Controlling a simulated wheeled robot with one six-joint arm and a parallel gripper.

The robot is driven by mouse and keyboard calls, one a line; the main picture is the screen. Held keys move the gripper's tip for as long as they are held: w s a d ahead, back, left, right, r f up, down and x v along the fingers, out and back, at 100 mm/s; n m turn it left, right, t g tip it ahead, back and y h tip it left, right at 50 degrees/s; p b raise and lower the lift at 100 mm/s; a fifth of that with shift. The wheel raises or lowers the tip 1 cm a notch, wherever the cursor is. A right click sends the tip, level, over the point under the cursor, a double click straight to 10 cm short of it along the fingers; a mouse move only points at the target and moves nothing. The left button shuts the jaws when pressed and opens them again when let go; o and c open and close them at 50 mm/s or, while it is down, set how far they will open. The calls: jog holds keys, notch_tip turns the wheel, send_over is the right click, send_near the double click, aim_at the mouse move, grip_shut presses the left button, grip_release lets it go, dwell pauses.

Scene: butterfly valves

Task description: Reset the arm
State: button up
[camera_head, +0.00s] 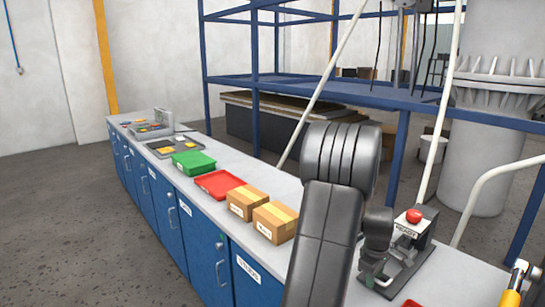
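My dark grey arm rises from the bottom middle, bends at a large rounded joint and folds back down behind itself. My gripper (376,276) hangs low, pointing down over the worktop beside a dark stand (410,250). It is small, dark and partly covered by my own arm link, so I cannot tell whether its fingers are open or shut. I see nothing clearly held in it. The stand carries a red button (414,216) and a label.
The long worktop (222,212) over blue cabinets (180,222) holds two cardboard boxes (273,222), a red tray (218,184), a green tray (193,163) and a grey tray (160,147). Blue frame posts (398,160) and a white rail (490,185) stand behind. Open floor (70,230) lies left.

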jog(key=shift+w+d, duration=0.25)
jog(key=shift+d, duration=0.1)
notch_tip(320, 180, up, 13)
jog(key=s+a, duration=0.2)
jog(key=f, duration=0.4)
jog(key=w+d+f, duration=0.1)
jog(key=f, duration=0.3)
jog(key=w+d+f, duration=0.1)
jog(key=f, duration=0.4)
jog(key=s+a, duration=0.2)
jog(key=a, duration=0.1)
jog(key=s+a+b, duration=0.1)
jog(key=s+a, duration=0.2)
jog(key=shift+f, duration=0.1)
notch_tip(320, 180, up, 14)
jog(key=s+a, duration=0.2)
jog(key=shift+w+d+f+n+t+h+p, duration=0.25)
jog(key=shift+w+d+f+n, duration=0.35)
jog(key=shift+n, duration=2.15)
jog(key=shift+w+d+f+n+t+h+p, duration=0.35)
jog(key=shift+w+n, duration=0.5)
jog(key=shift+n, duration=1.85)
jog(key=shift+w+d+f+n+h+p, duration=0.2)
jog(key=shift+w+f+n, duration=0.45)
jog(key=shift+n, duration=2.1)
jog(key=shift+r, duration=0.1)
